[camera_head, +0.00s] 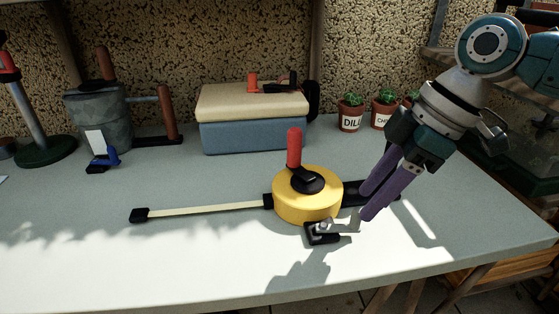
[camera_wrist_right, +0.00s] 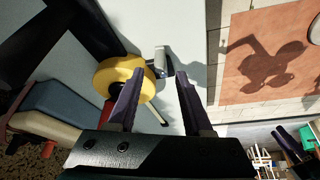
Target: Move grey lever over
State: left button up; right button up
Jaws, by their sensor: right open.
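The grey lever (camera_head: 340,222) is a short metal arm on a small black base (camera_head: 318,236), at the front of a round yellow body (camera_head: 306,206). The body has a black hub and an upright red handle (camera_head: 294,149). My right gripper (camera_head: 366,204) has two purple fingers, open, with the tips close to the free right end of the lever. In the right wrist view the lever (camera_wrist_right: 160,60) appears between and just beyond the fingertips (camera_wrist_right: 160,73). Whether the fingers touch it I cannot tell. My left gripper is not in view.
A pale strip (camera_head: 205,209) with a black end reaches left from the yellow body. The table's front left is clear.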

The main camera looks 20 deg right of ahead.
aim_at(358, 210)
jog(key=x, duration=0.4)
jog(key=shift+f+b, duration=0.1)
jog(key=shift+b, duration=0.25)
grip_shut()
